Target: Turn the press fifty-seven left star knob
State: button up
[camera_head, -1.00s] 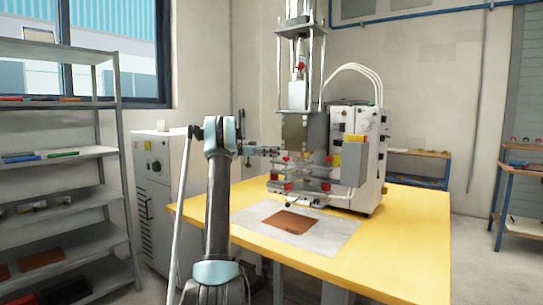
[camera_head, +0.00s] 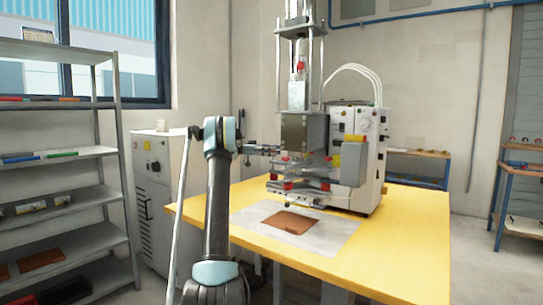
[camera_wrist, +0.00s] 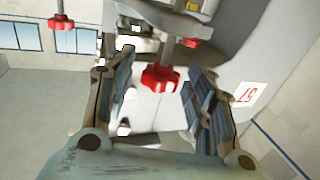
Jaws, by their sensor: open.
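The press marked 57 (camera_head: 358,135) stands on the yellow table. My gripper (camera_head: 276,150) is at the press's left side, level with its lower tooling. In the wrist view my gripper (camera_wrist: 160,88) is open, with one dark padded finger on each side of a red star knob (camera_wrist: 160,79). The knob sits between the fingers, with visible gaps on both sides. A second red star knob (camera_wrist: 61,22) hangs farther left in that view. I cannot tell from the views alone which one is the left knob.
A white label with 57 (camera_wrist: 253,94) is on the press body, right of the fingers. Another red knob (camera_wrist: 190,42) shows behind. A brown sheet (camera_head: 290,222) lies on a grey mat (camera_head: 339,235) on the table (camera_head: 400,250). A shelf (camera_head: 65,155) stands left.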

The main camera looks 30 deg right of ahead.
notch_tip(320, 180, up, 9)
jog(key=shift+r, duration=0.2)
dwell(0.4)
jog(key=w+a+f+n+t+h, duration=0.1)
jog(key=a+f+n+t+h, duration=0.35)
jog(key=a, duration=0.45)
jog(key=w+a+f+n+t+h, duration=0.1)
jog(key=a+f+n+t+h, duration=0.1)
jog(key=a+f+n+t, duration=0.35)
jog(key=d, duration=0.4)
jog(key=s+d+t, duration=0.1)
jog(key=d, duration=0.4)
jog(key=s+d+m+t, duration=0.1)
jog(key=d, duration=0.4)
jog(key=shift+d+f, duration=0.1)
jog(key=shift+d, duration=0.05)
jog(key=c, duration=1.1)
jog(key=shift+o, duration=0.2)
jog(key=shift+a, duration=0.2)
jog(key=shift+d, duration=0.15)
